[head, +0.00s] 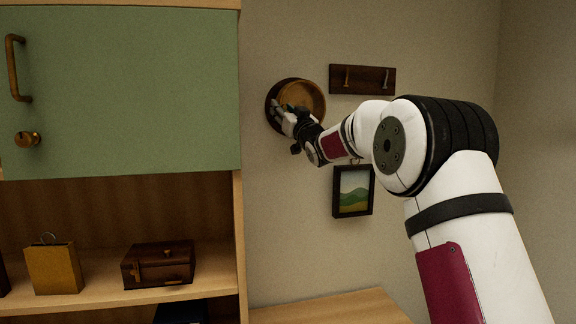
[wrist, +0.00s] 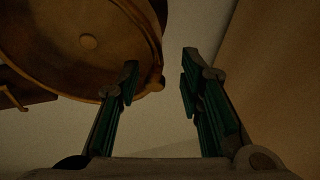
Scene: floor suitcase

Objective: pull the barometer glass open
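The barometer is a round brass case (head: 304,96) on a dark round wooden backing (head: 272,106), fixed to the wall. In the wrist view its brass face (wrist: 70,35) fills the upper left, with a small knob at its middle and a small tab (wrist: 154,84) on its rim. My gripper (head: 283,112) is at the barometer's lower left in the head view and hides part of it. In the wrist view my gripper (wrist: 160,68) is open, its fingers apart. The tab shows between them, nearer the left finger; I cannot tell whether they touch. The glass itself is not clearly visible.
A hook rail (head: 362,79) hangs right of the barometer, and a small framed picture (head: 353,190) hangs below, near my arm. A green cabinet door (head: 130,90) is at left. A shelf below it holds a wooden box (head: 158,265) and a brass padlock-like block (head: 54,268).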

